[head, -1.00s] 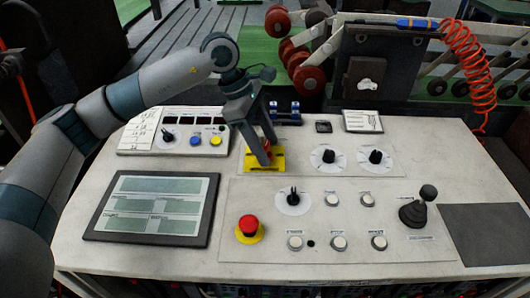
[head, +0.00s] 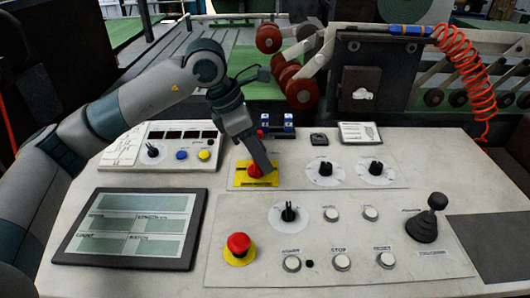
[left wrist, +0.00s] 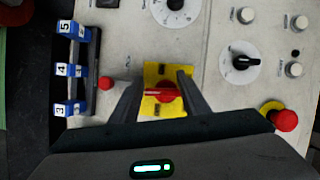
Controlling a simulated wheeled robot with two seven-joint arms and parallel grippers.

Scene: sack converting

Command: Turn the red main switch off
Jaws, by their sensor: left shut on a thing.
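The red main switch (left wrist: 166,92) sits on a yellow plate (left wrist: 152,73) on the console. In the head view the switch (head: 256,170) shows at the tip of my left gripper (head: 262,162), which comes down on it from above. In the left wrist view the two fingers (left wrist: 157,92) stand on either side of the red handle, and the gripper is shut on it. The handle's white mark points left in the wrist view. Part of the switch is hidden behind a finger in the head view. My right gripper is not in view.
A red emergency button (head: 238,245) on a yellow base stands in front of the switch. Black dials (head: 325,169), white push buttons (head: 341,262) and a black joystick (head: 427,222) are to the right. A screen (head: 130,226) lies at the left. Blue numbered blocks (head: 275,124) stand behind.

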